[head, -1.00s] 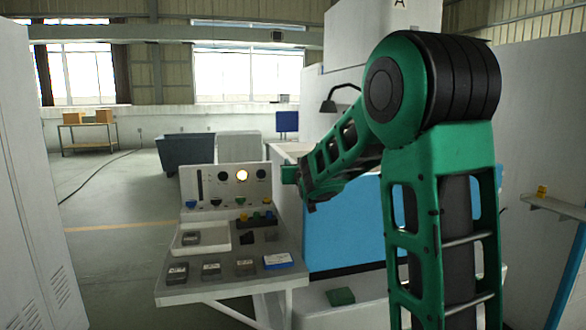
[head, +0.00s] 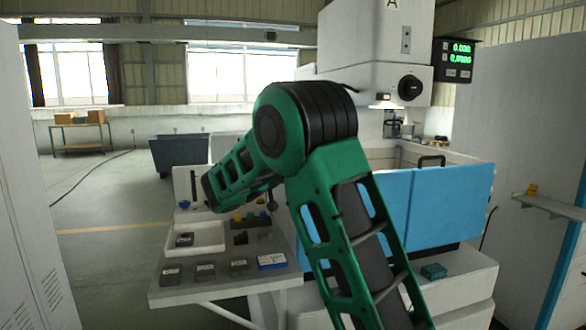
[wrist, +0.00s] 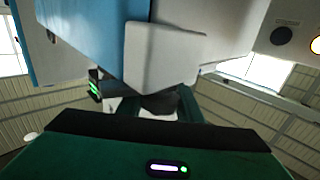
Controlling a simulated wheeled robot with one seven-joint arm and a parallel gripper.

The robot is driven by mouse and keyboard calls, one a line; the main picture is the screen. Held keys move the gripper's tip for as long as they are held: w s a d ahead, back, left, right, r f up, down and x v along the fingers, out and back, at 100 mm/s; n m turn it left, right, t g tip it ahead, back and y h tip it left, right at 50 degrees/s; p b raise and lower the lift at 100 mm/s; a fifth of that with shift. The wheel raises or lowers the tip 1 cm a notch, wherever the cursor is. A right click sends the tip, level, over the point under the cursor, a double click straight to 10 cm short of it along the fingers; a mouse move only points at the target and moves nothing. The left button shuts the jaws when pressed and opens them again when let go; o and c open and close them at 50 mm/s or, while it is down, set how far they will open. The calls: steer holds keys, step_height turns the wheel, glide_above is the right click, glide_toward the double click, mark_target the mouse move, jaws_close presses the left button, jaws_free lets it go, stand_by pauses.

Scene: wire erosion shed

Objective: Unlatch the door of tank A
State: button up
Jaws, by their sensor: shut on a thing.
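Tank A (head: 440,205) is the white machine on the right with a blue door (head: 462,200) across its front. The door looks closed in the head view. In the wrist view, which is upside down, the blue door (wrist: 92,30) fills the upper left, beside a pale rounded block (wrist: 165,52). My gripper (wrist: 165,104) is in the middle of the wrist view, close against the block, shut on what appears to be the door latch. The grip itself is largely hidden. In the head view, my arm covers the gripper and the door's left end.
A digital readout (head: 458,60) is at the back right. A shelf (head: 545,207) is on the right wall. Open floor (head: 105,255) lies at the left.

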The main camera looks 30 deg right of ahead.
steer(key=shift+s+d+m+g+h, duration=0.15)
steer(key=shift+m+g+h, duration=0.2)
steer(key=shift+m+g, duration=0.45)
steer(key=shift+s+a+m+g+h, duration=0.1)
steer(key=shift+s+m+g+h, duration=0.25)
steer(key=shift+g, duration=0.7)
steer(key=shift+d+m+g+h, duration=0.1)
steer(key=shift+m+g+h, duration=0.2)
steer(key=shift+m+g, duration=0.55)
steer(key=o, duration=1)
steer(key=shift+o, duration=0.2)
steer(key=shift+s, duration=0.1)
steer(key=v, duration=1)
steer(key=shift+w+a, duration=0.2)
steer(key=shift+a, duration=0.2)
steer(key=shift+f, duration=0.1)
